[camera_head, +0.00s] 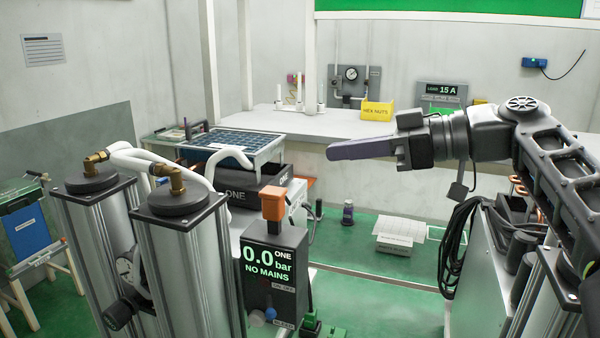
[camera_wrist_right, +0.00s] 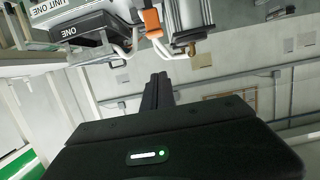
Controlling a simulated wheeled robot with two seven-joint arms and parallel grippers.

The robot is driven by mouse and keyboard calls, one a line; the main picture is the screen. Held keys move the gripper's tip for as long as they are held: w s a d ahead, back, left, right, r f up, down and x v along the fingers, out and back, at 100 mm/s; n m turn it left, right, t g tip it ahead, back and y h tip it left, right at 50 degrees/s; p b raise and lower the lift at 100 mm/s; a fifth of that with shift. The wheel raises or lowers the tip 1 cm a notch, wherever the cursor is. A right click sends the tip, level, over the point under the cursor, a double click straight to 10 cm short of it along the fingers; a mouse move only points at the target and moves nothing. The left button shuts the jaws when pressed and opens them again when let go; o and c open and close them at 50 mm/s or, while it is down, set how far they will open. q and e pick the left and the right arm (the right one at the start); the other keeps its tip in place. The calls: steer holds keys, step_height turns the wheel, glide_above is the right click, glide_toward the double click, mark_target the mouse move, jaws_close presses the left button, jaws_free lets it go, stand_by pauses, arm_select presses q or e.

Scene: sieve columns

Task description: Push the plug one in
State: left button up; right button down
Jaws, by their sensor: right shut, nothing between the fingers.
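The box display reads 0.0 bar and NO MAINS. I cannot tell how deep the block is seated. The orange block also shows in the right wrist view (camera_wrist_right: 152,22), upside down, beyond my fingers. My right gripper (camera_head: 332,153) is shut and empty, its long fingers pointing left, in the air above and to the right of the block. The shut fingers show in the right wrist view too (camera_wrist_right: 158,78). My left gripper is not in view.
Two metal columns (camera_head: 180,265) with white hoses (camera_head: 140,158) stand left of the box. A solar panel (camera_head: 235,141) is behind it. A yellow bin (camera_head: 377,111) stands on the back bench. Dark cables hang at right.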

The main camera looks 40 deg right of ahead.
steer(key=shift+w, duration=0.1)
steer(key=p, duration=0.1)
glide_above(274, 204)
steer(key=d, duration=0.3)
step_height(274, 204, down, 2)
steer(key=f, duration=0.3)
steer(key=f+p, duration=0.1)
steer(key=shift+s+a+f, duration=0.2)
steer(key=shift+a+f, duration=0.05)
